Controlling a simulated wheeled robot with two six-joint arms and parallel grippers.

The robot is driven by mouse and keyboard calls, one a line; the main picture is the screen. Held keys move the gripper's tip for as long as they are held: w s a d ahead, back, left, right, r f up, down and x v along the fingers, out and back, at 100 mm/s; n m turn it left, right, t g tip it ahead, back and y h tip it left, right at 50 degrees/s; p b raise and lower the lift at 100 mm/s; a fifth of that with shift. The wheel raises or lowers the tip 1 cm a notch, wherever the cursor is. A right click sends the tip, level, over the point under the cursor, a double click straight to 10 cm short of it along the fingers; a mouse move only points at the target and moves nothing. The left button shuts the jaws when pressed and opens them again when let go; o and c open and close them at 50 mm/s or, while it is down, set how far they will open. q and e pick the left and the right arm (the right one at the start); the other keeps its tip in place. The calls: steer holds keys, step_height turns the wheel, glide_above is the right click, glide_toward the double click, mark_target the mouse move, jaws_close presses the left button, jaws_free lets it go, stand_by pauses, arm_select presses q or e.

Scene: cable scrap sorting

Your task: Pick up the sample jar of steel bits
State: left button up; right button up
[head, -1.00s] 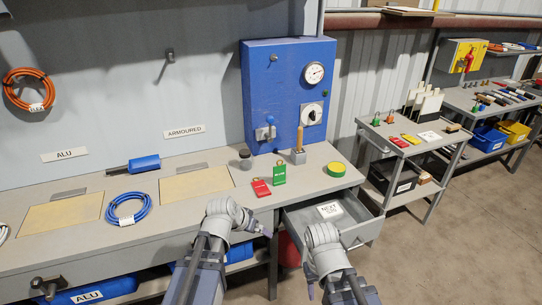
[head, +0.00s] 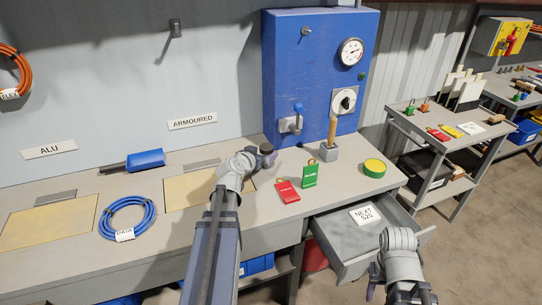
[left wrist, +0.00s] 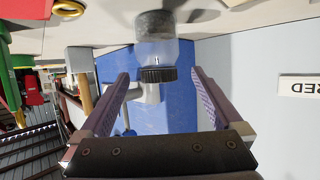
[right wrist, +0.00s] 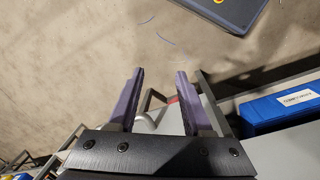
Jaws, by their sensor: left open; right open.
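The sample jar (left wrist: 155,45) is clear, with grey bits inside and a dark ribbed lid. It stands on the bench; the left wrist view shows it upside down. In the head view only its dark top (head: 266,149) shows clearly, beside my left gripper (head: 262,160). My left gripper (left wrist: 160,76) is open, with the jar lined up between its fingertips in the wrist picture; I see no finger touching it. My right gripper (right wrist: 158,74) is open and empty. In the head view it is at the lower right (head: 374,288), in front of the open drawer.
Red (head: 286,191) and green (head: 310,173) tags, a post block (head: 329,152) and a green-yellow tape roll (head: 374,168) sit right of the jar. A blue panel (head: 290,75) stands behind. A blue cable coil (head: 127,216) lies left. The drawer (head: 345,245) sticks out in front.

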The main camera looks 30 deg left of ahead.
arm_select(q)
steer(key=shift+f+b+x, duration=0.1)
steer(key=shift+b+x, duration=0.7)
steer(key=shift+x, duration=1.1)
steer(key=shift+f+b+x, duration=0.15)
steer(key=shift+b+x, duration=0.6)
steer(key=shift+x, duration=1.15)
steer(key=shift+s+d, duration=0.1)
steer(key=shift+s, duration=0.05)
jaws_close()
